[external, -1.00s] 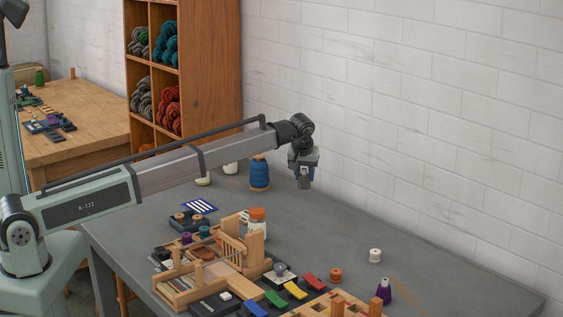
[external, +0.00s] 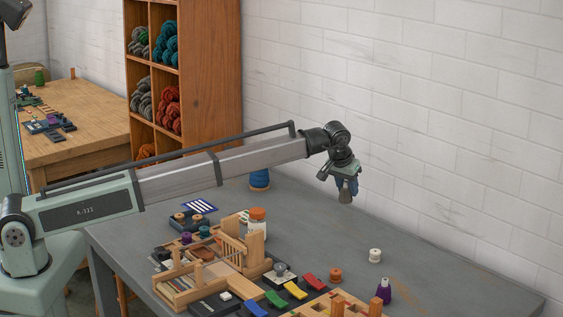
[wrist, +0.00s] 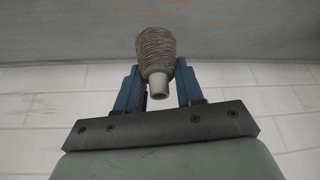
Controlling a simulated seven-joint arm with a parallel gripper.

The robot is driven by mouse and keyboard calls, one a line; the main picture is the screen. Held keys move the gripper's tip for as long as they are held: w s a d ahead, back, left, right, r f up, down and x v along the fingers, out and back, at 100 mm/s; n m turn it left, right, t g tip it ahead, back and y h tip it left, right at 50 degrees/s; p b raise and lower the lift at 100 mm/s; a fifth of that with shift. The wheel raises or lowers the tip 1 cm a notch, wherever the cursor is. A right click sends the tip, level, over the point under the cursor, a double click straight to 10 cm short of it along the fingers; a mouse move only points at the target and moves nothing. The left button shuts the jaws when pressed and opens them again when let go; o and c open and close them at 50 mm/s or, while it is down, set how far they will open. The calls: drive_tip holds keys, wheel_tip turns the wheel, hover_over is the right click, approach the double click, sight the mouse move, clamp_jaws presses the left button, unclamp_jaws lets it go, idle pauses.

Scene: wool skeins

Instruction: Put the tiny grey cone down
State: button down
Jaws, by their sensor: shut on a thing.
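The tiny grey cone (wrist: 156,53) is wound with grey-brown yarn and has a pale tube end showing in the wrist view. My gripper (wrist: 160,82) is shut on it, with one blue finger on each side. In the external view my gripper (external: 346,186) holds the grey cone (external: 345,196) in the air above the back part of the grey table (external: 330,235), near the white wall. The cone is clear of the table.
A white spool (external: 375,255), a purple cone (external: 384,291) and an orange-brown spool (external: 335,274) stand on the right side. A wooden loom (external: 245,245) and coloured blocks fill the front middle. A blue cone (external: 259,180) stands at the back left. Table between is bare.

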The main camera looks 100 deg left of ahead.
sight(343, 196)
drive_tip(key=shift+w+d+r+m+t+h, duration=0.1)
drive_tip(key=shift+w+m+t+h, duration=0.25)
drive_tip(key=shift+m, duration=1.05)
drive_tip(key=shift+f, duration=5)
drive_tip(key=shift+f, duration=0.15)
drive_tip(key=c, duration=0.7)
unclamp_jaws()
drive_tip(key=v, duration=1.2)
